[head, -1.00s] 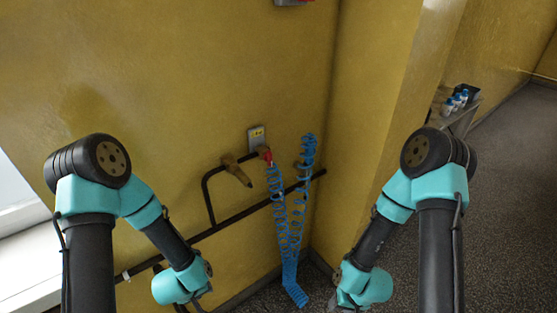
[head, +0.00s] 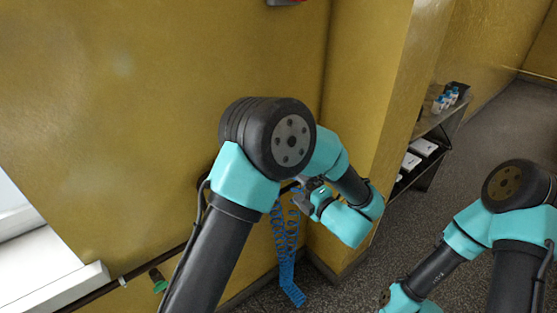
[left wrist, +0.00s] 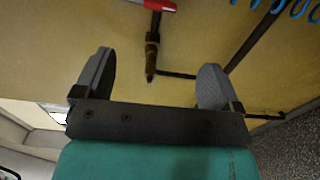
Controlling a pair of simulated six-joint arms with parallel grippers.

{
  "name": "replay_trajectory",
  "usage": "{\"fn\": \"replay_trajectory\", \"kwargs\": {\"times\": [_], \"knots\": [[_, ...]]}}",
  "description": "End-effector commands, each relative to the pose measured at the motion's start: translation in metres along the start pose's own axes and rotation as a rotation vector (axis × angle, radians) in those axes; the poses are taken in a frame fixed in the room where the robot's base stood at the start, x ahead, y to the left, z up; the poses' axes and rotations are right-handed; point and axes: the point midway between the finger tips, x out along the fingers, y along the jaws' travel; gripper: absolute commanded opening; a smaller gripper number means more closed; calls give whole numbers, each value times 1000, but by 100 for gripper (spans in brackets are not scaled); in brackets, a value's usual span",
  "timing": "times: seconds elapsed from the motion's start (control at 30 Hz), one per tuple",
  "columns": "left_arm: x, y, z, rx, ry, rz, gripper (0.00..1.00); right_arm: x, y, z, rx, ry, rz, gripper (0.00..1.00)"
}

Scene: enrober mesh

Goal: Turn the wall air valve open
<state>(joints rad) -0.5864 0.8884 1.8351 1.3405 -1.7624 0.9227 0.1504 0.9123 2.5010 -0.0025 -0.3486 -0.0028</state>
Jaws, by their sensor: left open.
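The wall air valve is hidden behind my left arm in the head view. In the left wrist view, a red part with pale metal (left wrist: 160,5) is cut by the top edge, and a brown, brass-like fitting (left wrist: 152,52) hangs below it. I cannot tell which piece is the valve's handle. My left gripper (left wrist: 155,65) is open and empty in the wrist view, one finger on each side of the fitting's lower end in the picture, with no clear contact. In the head view the left gripper (head: 305,195) shows partly, near the wall. My right gripper is outside the head view.
A blue coiled hose (head: 284,232) hangs by the wall corner; its coils show in the wrist view (left wrist: 297,8). A dark pipe (head: 100,292) runs along the wall, with a small green part (head: 159,285). A shelf unit (head: 428,160) with bottles stands right.

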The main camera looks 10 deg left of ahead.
Motion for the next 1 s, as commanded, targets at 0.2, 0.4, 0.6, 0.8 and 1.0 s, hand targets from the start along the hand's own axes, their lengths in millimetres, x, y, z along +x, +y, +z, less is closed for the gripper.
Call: {"fn": "replay_trajectory", "kwargs": {"times": [0.2, 0.4, 0.6, 0.8, 1.0], "knots": [[0, 0, 0, -1, 3, 1, 89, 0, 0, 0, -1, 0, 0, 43], [4, 0, 0, 0, 2, 0, 89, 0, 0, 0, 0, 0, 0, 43], [22, 0, -1, 1, 3, -1, 89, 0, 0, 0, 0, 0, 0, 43], [55, 0, -1, 0, 3, -1, 89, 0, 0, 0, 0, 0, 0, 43], [89, 0, -1, 1, 3, -1, 89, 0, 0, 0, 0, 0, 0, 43]]}}
